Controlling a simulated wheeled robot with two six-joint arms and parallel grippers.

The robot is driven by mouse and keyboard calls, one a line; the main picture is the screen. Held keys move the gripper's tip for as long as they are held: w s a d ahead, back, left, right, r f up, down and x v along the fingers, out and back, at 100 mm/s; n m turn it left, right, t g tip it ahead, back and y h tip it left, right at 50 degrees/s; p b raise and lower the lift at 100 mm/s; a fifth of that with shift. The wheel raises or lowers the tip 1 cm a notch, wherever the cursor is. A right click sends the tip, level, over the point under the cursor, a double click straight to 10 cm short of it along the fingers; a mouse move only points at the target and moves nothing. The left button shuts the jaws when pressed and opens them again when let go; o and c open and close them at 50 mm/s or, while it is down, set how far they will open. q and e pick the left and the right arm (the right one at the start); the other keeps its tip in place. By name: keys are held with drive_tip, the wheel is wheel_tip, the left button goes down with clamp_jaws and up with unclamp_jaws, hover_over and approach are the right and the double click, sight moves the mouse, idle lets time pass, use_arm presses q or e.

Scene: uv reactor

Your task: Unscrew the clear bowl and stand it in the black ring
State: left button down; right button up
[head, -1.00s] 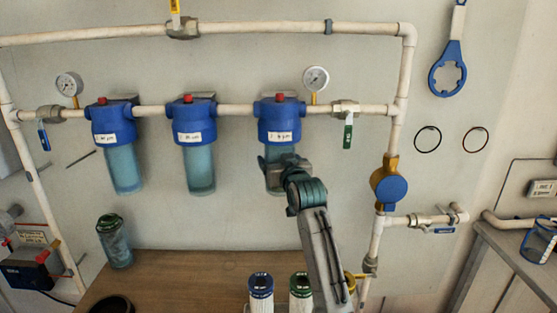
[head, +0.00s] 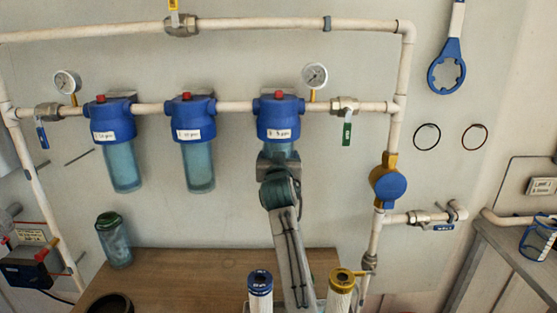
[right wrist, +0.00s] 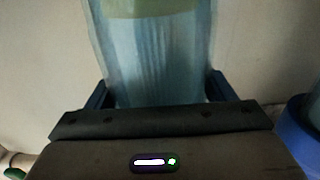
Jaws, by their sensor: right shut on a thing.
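Three blue filter heads hang on the white pipe, and the right-hand one (head: 279,120) is the one at my right gripper. Its clear bluish bowl (head: 284,147) shows as a short strip under the head; the rest is hidden behind my arm. My right gripper (head: 278,160) is shut on this bowl. In the right wrist view the bowl (right wrist: 160,55) stands between the two fingers (right wrist: 155,92). The black ring (head: 110,303) lies on the wooden bench at the lower left, cut by the picture's edge. My left gripper is not in view.
The left bowl (head: 124,166) and middle bowl (head: 198,166) hang beside it. A green-topped clear canister (head: 113,240) stands at the bench's left. A blue-capped cartridge (head: 260,290) and a yellow-capped one (head: 341,290) stand in front. The bench middle (head: 190,275) is clear.

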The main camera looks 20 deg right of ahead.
drive_tip(key=shift+f+m+g+h+b, duration=0.2)
drive_tip(key=shift+m+g+h+b, duration=0.6)
drive_tip(key=shift+m+h+b, duration=0.85)
drive_tip(key=shift+r+h+b, duration=0.1)
drive_tip(key=shift+h+b, duration=0.3)
drive_tip(key=shift+h, duration=0.15)
drive_tip(key=shift+d, duration=0.1)
